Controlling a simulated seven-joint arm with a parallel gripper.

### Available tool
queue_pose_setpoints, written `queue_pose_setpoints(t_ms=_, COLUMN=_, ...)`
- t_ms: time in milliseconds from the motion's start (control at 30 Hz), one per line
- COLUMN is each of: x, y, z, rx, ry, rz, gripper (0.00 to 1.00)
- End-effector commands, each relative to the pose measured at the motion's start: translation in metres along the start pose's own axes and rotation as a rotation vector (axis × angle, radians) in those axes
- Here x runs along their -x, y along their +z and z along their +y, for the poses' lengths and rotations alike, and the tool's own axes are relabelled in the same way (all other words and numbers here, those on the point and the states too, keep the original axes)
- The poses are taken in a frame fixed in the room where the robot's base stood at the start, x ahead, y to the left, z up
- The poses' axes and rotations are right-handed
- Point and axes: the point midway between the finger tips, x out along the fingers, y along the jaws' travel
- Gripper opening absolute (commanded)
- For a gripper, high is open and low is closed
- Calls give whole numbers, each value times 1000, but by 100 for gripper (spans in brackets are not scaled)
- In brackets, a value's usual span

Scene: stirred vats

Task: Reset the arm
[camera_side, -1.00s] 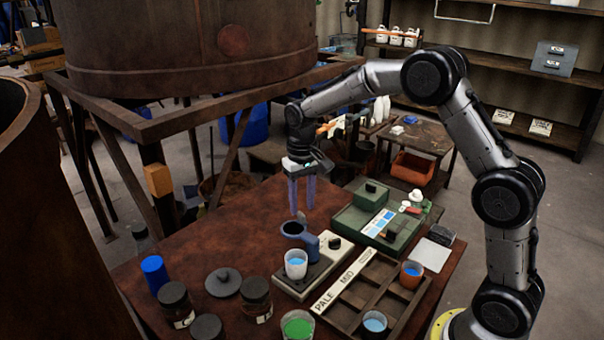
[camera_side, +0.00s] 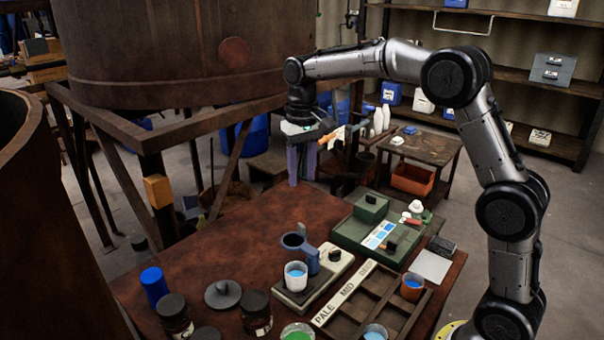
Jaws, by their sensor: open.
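My gripper (camera_side: 301,180) hangs above the far edge of the red-brown table, fingers pointing down. It is open and nothing shows between its fingers. A grey stirrer-like stand (camera_side: 310,275) with a blue-grey ring holder (camera_side: 294,241) is below and in front of it. A cup of blue liquid (camera_side: 296,275) stands on that stand, apart from my gripper.
A green case (camera_side: 354,235), dark jars (camera_side: 174,315) and a blue cylinder (camera_side: 154,282) stand on the table (camera_side: 240,230). A large vat (camera_side: 180,55) is behind.

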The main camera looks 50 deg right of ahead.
Motion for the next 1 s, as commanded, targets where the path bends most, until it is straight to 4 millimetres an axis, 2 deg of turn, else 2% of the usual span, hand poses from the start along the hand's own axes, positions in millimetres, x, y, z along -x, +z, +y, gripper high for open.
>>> queue_pose_setpoints(t_ms=100, x=13, y=2, z=-2, rx=6, ry=-7, rz=28, gripper=44)
queue_pose_setpoints(t_ms=167, x=30, y=7, z=-3, rx=10, ry=-15, rz=63, gripper=44)
queue_pose_setpoints(t_ms=233, x=52, y=22, z=-3, rx=17, ry=-25, rz=101, gripper=44)
queue_pose_setpoints(t_ms=400, x=95, y=84, z=5, rx=47, ry=-51, rz=198, gripper=44)
queue_pose_setpoints(t_ms=533, x=109, y=135, z=14, rx=85, ry=-69, rz=272, gripper=44)
queue_pose_setpoints(t_ms=633, x=108, y=175, z=23, rx=119, ry=-80, rz=328, gripper=44)
queue_pose_setpoints(t_ms=733, x=98, y=213, z=32, rx=157, ry=-91, rz=382, gripper=44)
queue_pose_setpoints(t_ms=900, x=62, y=266, z=46, rx=225, ry=-98, rz=456, gripper=44)
queue_pose_setpoints(t_ms=1000, x=38, y=284, z=52, rx=259, ry=-96, rz=476, gripper=44)
